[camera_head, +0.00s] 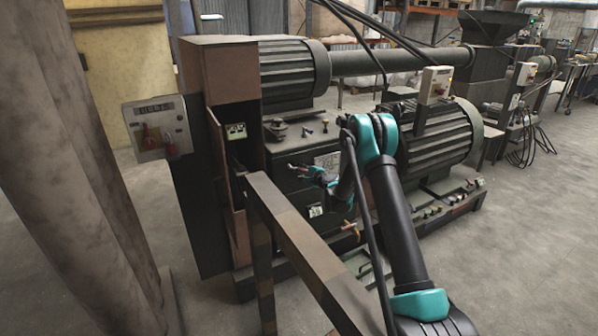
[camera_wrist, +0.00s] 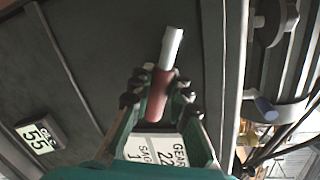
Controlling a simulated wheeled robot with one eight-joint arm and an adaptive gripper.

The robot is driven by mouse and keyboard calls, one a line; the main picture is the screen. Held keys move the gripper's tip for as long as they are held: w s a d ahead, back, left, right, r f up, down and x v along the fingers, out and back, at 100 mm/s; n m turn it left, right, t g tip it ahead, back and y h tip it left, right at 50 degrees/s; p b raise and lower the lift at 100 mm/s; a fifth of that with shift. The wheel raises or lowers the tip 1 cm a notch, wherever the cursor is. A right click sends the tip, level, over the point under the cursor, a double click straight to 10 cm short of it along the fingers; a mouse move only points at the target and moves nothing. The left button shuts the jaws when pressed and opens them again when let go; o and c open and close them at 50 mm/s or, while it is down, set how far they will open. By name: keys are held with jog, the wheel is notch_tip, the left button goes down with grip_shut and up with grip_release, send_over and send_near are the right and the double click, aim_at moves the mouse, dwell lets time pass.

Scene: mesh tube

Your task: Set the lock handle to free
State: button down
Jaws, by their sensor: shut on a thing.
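The lock handle (camera_wrist: 173,45), a short bar with a pale metal end and a red-brown sleeve, stands out between my fingertips in the wrist view. My gripper (camera_wrist: 160,92) is shut on it, with one dark finger pad on each side of the red part. In the head view my gripper (camera_head: 303,171) is at the front of the dark machine housing (camera_head: 285,150), small and partly hidden by my wrist. The handle's base and pivot are hidden, and I cannot tell its lock setting.
A brown rail (camera_head: 300,250) runs in front of the machine at the left of my arm. A control box (camera_head: 157,128) and a thick pipe column (camera_head: 60,150) stand at the left. A ribbed motor (camera_head: 437,135) is at the right. Grey floor (camera_head: 530,250) is clear at the right.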

jog(key=c, duration=1.4)
grip_release()
jog(key=v, duration=1.2)
